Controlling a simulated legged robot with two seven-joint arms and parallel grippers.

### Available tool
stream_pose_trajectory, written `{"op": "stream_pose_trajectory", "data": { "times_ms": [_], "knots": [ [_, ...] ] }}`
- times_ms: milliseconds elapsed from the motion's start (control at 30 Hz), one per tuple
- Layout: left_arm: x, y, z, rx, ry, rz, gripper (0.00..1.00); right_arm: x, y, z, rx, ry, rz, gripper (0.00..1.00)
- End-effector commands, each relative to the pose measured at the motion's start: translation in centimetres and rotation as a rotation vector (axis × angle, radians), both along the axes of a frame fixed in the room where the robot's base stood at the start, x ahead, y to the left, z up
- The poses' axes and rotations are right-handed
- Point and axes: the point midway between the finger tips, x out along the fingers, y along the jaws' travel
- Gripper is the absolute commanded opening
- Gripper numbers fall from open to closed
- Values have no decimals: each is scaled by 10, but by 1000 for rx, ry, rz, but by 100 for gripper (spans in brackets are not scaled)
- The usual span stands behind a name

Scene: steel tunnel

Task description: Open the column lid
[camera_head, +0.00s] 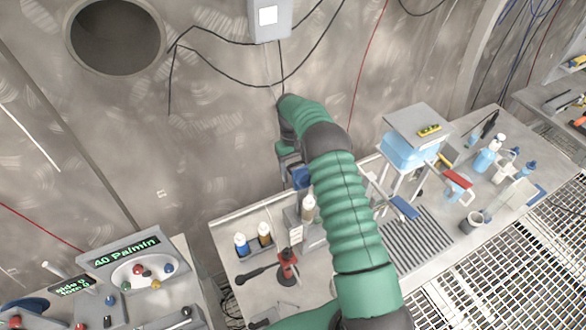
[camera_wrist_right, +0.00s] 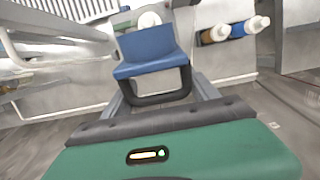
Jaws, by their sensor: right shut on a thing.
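My right gripper (camera_head: 292,168) is at the back edge of the bench, beyond the bend of my green arm, and points down. In the right wrist view, my right gripper (camera_wrist_right: 158,88) is shut on a blue angled piece (camera_wrist_right: 148,48) with a dark loop at its near side. In the head view a bit of this blue piece (camera_head: 301,177) shows beside the gripper. It appears to be the column lid, but I cannot tell for certain. The column below it is mostly hidden by my arm. My left gripper is not in view.
Bottles stand in a grey rack (camera_head: 258,253) left of my arm, near a red-and-black tool (camera_head: 287,267). Right of the arm are a stand with a light-blue container (camera_head: 408,151), a grooved tray (camera_head: 412,243) and several bottles. A control console (camera_head: 140,270) is at lower left.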

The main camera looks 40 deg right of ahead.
Motion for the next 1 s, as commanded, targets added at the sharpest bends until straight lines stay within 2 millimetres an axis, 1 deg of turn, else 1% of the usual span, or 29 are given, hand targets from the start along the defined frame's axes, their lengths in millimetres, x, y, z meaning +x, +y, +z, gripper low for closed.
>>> {"op": "stream_pose_trajectory", "data": {
  "times_ms": [367,400,533,867,967,1000],
  "knots": [
    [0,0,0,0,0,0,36,1,2,0,3,1,1,0],
    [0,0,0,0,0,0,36,1,2,0,4,1,0,73],
    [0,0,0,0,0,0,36,0,1,0,3,2,1,90],
    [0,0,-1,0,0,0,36,0,1,1,1,2,0,90],
    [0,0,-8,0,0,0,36,4,0,10,0,-1,0,90],
    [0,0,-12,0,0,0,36,6,-1,17,-1,-2,0,90]
  ]
}}
